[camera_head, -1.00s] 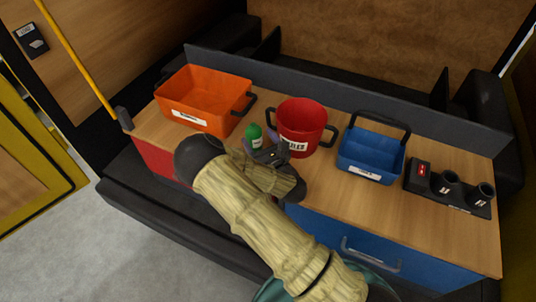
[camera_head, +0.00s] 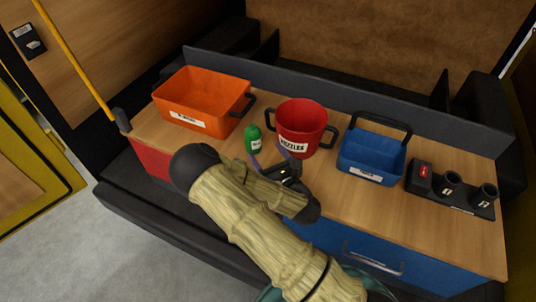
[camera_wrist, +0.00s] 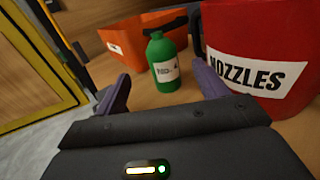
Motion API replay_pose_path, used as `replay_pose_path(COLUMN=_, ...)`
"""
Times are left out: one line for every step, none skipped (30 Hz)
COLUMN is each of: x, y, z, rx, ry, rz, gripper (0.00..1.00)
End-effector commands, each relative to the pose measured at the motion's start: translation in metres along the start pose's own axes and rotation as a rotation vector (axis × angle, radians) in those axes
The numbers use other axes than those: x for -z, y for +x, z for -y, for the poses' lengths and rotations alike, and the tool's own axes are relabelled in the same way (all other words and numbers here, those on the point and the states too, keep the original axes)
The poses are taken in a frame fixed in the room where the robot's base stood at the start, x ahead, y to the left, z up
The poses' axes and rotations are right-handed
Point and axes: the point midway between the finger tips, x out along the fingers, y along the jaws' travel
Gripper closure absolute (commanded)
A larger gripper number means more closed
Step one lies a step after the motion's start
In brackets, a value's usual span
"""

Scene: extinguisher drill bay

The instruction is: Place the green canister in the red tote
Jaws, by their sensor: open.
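The green canister (camera_head: 254,140) stands upright on the wooden worktop, between the orange bin and the red tote. It has a white label and a narrow neck, clear in the wrist view (camera_wrist: 164,68). The red tote (camera_head: 302,119), labelled NOZZLES, stands just right of the canister; its wall fills the right of the wrist view (camera_wrist: 240,40). My gripper (camera_head: 270,156) is open and empty, in front of the canister. In the wrist view its two purple fingers (camera_wrist: 163,86) are spread, with the canister beyond and between them, apart from both.
An orange bin (camera_head: 188,121) stands at the left, a blue basket with a raised handle (camera_head: 371,177) at the right. A black holder with round cups (camera_head: 455,190) sits at the far right. A low dark wall runs behind. Bare worktop lies at the front right.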

Motion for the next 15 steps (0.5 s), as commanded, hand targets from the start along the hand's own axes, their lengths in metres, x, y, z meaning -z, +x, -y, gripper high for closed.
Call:
replay_pose_path(x=0.0, y=0.0, z=0.0, rx=0.0, ry=0.0, rz=0.0, gripper=0.25)
replay_pose_path(x=0.001, y=0.0, z=0.0, rx=0.0, ry=0.0, rz=-0.002, gripper=0.25)
replay_pose_path(x=0.002, y=-0.001, z=0.0, rx=0.001, ry=0.001, rz=-0.004, gripper=0.25)
replay_pose_path(x=0.003, y=-0.002, z=0.0, rx=0.002, ry=0.001, rz=-0.006, gripper=0.25)
replay_pose_path(x=0.005, y=-0.004, z=0.001, rx=0.004, ry=0.001, rz=-0.009, gripper=0.25)
replay_pose_path(x=0.007, y=-0.006, z=0.001, rx=0.007, ry=0.002, rz=-0.013, gripper=0.25)
replay_pose_path(x=0.01, y=-0.008, z=0.002, rx=0.01, ry=0.002, rz=-0.018, gripper=0.25)
replay_pose_path(x=0.012, y=-0.011, z=0.003, rx=0.014, ry=0.003, rz=-0.021, gripper=0.25)
replay_pose_path(x=0.015, y=-0.015, z=0.003, rx=0.017, ry=0.004, rz=-0.028, gripper=0.25)
replay_pose_path(x=0.017, y=-0.018, z=0.004, rx=0.021, ry=0.004, rz=-0.03, gripper=0.25)
replay_pose_path(x=0.019, y=-0.021, z=0.005, rx=0.023, ry=0.004, rz=-0.033, gripper=0.25)
replay_pose_path(x=0.021, y=-0.026, z=0.006, rx=0.026, ry=0.003, rz=-0.035, gripper=0.25)
replay_pose_path(x=0.022, y=-0.029, z=0.006, rx=0.027, ry=0.002, rz=-0.036, gripper=0.25)
replay_pose_path(x=0.023, y=-0.033, z=0.007, rx=0.027, ry=0.002, rz=-0.034, gripper=0.25)
replay_pose_path(x=0.023, y=-0.037, z=0.007, rx=0.025, ry=-0.001, rz=-0.031, gripper=0.25)
